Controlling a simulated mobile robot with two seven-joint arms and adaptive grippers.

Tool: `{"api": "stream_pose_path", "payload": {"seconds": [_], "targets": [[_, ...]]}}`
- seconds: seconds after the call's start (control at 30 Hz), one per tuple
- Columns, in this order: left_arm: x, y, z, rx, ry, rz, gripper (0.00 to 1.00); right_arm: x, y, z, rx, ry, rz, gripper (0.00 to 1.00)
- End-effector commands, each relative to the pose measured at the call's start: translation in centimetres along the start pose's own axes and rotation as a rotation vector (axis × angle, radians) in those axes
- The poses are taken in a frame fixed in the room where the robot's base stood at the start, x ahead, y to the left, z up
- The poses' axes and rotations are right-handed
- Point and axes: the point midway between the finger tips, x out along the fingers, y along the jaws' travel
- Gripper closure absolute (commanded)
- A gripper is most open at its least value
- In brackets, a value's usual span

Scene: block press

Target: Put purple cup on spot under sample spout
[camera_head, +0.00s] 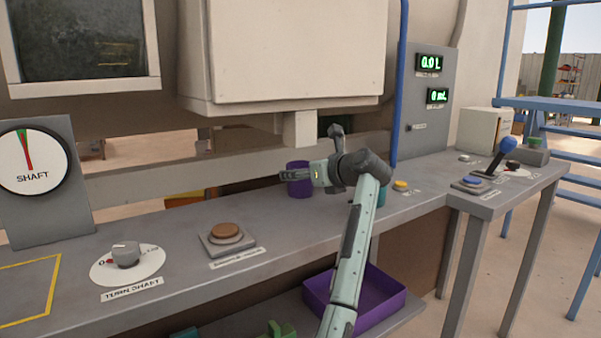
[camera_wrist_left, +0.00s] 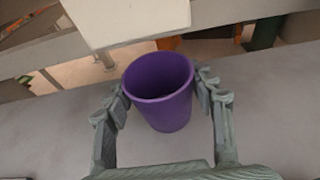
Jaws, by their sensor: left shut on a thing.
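The purple cup (camera_head: 300,188) is upright at the back of the grey counter, and it also shows in the left wrist view (camera_wrist_left: 160,100). My left gripper (camera_head: 297,175) is shut on it, with one finger on each side. I cannot tell whether the cup's base touches the counter. A pale block (camera_head: 299,130) hangs under the big white box, just above the cup in the head view; I cannot tell whether it is the sample spout. No marked spot shows under the cup. My right gripper is not in view.
A blue pipe (camera_head: 402,80) comes down behind my arm. A teal object (camera_head: 381,196) is partly hidden by my arm. A yellow button (camera_head: 400,185), brown button (camera_head: 225,231) and shaft knob (camera_head: 125,253) sit on the counter (camera_head: 190,275). A purple bin (camera_head: 385,308) is below.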

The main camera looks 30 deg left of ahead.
Motion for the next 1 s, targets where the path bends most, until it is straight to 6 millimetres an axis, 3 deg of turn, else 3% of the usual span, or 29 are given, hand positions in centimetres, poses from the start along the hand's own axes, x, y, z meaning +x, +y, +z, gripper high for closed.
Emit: {"api": "stream_pose_path", "payload": {"seconds": [0.23,0.27,0.43,0.8,0.9,1.0], "targets": [[0.1,0.0,-0.3,0.000,0.000,0.000,0.69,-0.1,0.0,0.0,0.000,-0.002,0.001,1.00],[0.1,0.0,-0.3,0.000,0.001,0.000,0.44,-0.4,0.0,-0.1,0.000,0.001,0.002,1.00],[0.1,0.0,-0.3,0.001,0.000,0.000,0.24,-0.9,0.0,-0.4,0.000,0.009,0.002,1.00],[-0.1,0.0,0.2,0.000,-0.001,0.000,0.24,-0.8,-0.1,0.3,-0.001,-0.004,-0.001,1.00],[-1.3,-0.1,-0.1,0.000,0.000,-0.003,0.24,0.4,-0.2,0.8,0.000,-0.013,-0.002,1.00],[-3.3,-0.2,-0.2,-0.001,0.002,-0.004,0.24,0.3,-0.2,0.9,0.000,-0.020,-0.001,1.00]]}}
